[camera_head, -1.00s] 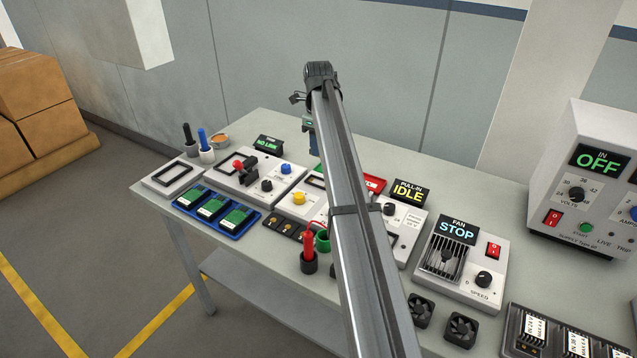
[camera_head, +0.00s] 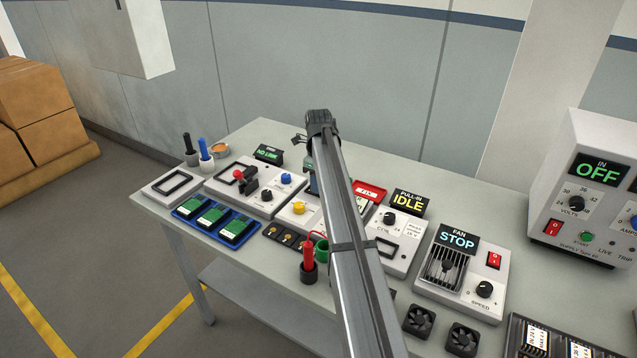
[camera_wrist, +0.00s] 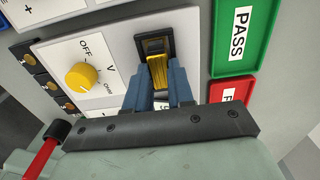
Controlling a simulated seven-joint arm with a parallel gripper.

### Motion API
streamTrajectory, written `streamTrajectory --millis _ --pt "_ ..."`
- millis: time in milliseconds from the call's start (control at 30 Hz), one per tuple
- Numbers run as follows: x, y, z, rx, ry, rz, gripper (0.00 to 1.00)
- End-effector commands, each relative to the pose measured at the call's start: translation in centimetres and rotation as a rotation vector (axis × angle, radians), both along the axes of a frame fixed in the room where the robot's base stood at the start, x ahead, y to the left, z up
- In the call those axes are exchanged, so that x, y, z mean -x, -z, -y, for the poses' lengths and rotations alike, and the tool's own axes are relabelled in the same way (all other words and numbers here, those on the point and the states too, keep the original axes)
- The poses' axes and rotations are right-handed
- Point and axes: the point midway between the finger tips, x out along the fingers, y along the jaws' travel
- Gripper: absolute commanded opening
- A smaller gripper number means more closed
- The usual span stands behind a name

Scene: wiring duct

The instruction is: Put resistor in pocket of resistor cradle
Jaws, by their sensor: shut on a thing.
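The resistor (camera_wrist: 157,72), a ribbed gold-yellow piece, is between the blue fingers of my gripper (camera_wrist: 156,82) in the wrist view. My gripper is shut on it. The resistor cradle (camera_wrist: 172,28) is a black rectangular frame on a light panel with a yellow knob. The resistor's far end is at or within the frame's opening; I cannot tell how deep it sits. In the head view my arm covers the cradle and resistor, and only a bit of my gripper shows beside the arm.
The yellow knob (camera_wrist: 83,75) is left of the cradle in the wrist view. The green PASS tray (camera_wrist: 241,35) and red tray (camera_wrist: 228,90) are to the right. A red probe (camera_head: 308,250) stands in a dark holder nearer the table's front edge.

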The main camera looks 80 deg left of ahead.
Motion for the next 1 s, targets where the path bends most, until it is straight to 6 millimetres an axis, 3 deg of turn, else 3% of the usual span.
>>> streamTrajectory --millis 300,333,600,867,1000 --pt "0.0 0.2 0.0 0.000 0.000 0.000 0.00" --pt "0.0 0.3 0.0 0.000 0.000 0.000 0.23" --pt "0.0 0.2 0.0 0.000 0.000 0.000 0.48" --pt "0.0 0.1 0.0 0.000 0.000 0.000 0.48" --pt "0.0 -1.0 0.0 0.000 0.000 0.000 0.48"
